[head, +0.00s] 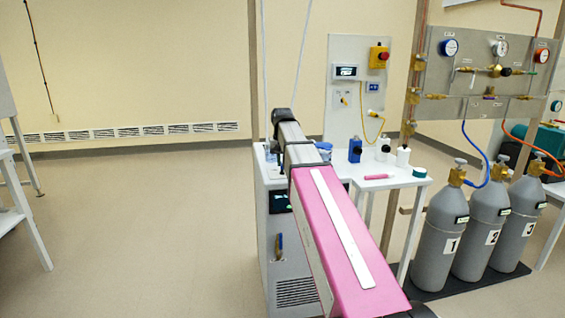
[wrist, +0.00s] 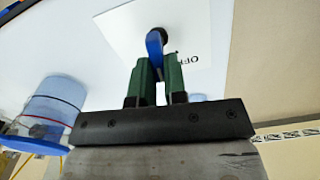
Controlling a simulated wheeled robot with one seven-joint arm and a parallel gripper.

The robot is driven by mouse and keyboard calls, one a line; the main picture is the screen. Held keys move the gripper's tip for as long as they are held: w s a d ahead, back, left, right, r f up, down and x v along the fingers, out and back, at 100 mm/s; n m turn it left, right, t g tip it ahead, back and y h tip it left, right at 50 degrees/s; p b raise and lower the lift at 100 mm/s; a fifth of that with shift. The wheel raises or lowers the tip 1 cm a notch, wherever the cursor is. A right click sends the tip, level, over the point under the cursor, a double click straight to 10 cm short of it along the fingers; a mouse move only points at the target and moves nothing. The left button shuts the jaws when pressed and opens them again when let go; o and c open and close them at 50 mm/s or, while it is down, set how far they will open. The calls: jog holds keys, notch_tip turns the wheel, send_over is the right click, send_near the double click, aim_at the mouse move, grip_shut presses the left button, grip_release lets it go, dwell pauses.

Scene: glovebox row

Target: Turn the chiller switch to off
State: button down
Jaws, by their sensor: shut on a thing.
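In the wrist view the chiller switch shows as a blue lever (wrist: 154,46) with a dark round end, standing out from a white plate (wrist: 112,32). The word OFF (wrist: 188,59) is printed upside down on the plate, just right of the lever. My gripper (wrist: 156,68) has its green fingers shut on the lever, one on each side. The lever's lower part is hidden between the fingers. In the head view the white chiller cabinet (head: 296,262) stands behind my pink arm, which hides my gripper and the switch there.
A clear blue container (wrist: 52,108) stands left of my gripper in the wrist view. In the head view a white table (head: 405,181) with small bottles adjoins the chiller on the right. Several grey gas cylinders (head: 437,240) stand further right.

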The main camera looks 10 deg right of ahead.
jog(key=shift+n, duration=0.6)
jog(key=c, duration=1.2)
grip_release()
jog(key=shift+o, duration=0.2)
notch_tip(320, 180, up, 11)
jog(key=shift+f, duration=0.1)
